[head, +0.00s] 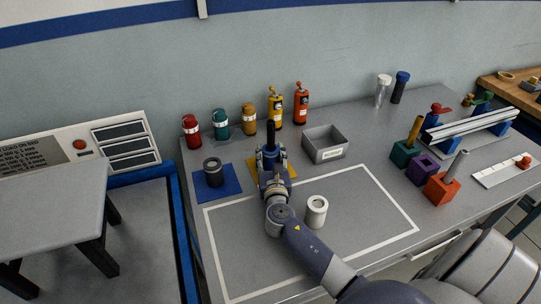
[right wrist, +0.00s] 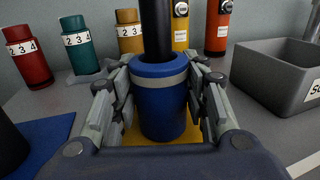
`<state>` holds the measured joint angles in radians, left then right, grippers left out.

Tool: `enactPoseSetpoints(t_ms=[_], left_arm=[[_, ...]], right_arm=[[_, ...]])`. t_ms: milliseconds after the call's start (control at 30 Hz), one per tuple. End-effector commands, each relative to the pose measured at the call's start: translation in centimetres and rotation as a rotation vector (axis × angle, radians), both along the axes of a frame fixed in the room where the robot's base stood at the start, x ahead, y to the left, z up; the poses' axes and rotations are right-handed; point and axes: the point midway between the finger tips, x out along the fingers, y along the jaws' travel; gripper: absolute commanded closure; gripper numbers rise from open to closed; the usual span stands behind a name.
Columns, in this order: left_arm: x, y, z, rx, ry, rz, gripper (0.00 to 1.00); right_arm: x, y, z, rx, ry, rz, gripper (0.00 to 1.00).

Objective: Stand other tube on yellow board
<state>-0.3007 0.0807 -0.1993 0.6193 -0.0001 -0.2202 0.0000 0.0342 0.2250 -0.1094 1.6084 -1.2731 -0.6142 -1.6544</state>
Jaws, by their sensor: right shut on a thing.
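My right gripper (head: 270,157) is shut on a blue tube (right wrist: 161,105) with a grey band near its rim. A black rod (right wrist: 157,30) rises out of the tube's open top; the rod also shows in the head view (head: 270,133). The tube is upright over the yellow board (head: 292,169), mostly hidden by my gripper in the head view. I cannot tell whether its base touches the board. A dark grey tube (head: 213,173) stands upright on the blue board (head: 230,187) to the left. My left gripper is not in view.
A white cylinder (head: 316,211) stands inside the white outline. A grey bin (head: 325,145) is right of the yellow board. Red (head: 191,131), green (head: 220,124), brown, yellow and orange bottles line the back. Coloured blocks (head: 442,186) stand at right. The outline's front area is clear.

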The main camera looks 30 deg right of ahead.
Motion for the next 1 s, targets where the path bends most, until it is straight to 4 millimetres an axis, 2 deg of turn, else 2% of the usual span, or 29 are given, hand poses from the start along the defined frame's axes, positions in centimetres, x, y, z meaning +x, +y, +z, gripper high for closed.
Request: enactPoseSetpoints(t_ms=[67,100,167,567,767,1000], left_arm=[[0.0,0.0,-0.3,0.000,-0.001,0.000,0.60],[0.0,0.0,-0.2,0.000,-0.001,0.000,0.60],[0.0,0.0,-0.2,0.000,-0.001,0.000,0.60],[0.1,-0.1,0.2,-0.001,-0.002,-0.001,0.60],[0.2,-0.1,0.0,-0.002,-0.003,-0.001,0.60],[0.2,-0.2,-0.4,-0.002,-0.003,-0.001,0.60]], right_arm=[[0.0,0.0,-0.3,-0.002,-0.001,0.000,0.84],[0.0,0.0,-0.2,-0.001,0.000,0.000,0.49],[0.0,0.0,-0.2,-0.001,0.000,0.000,0.38],[0.0,0.0,0.3,0.000,0.000,0.000,0.38],[-2.7,1.5,-0.1,0.001,0.002,0.001,0.38],[-7.3,4.0,-0.2,0.001,0.003,0.001,0.38]])
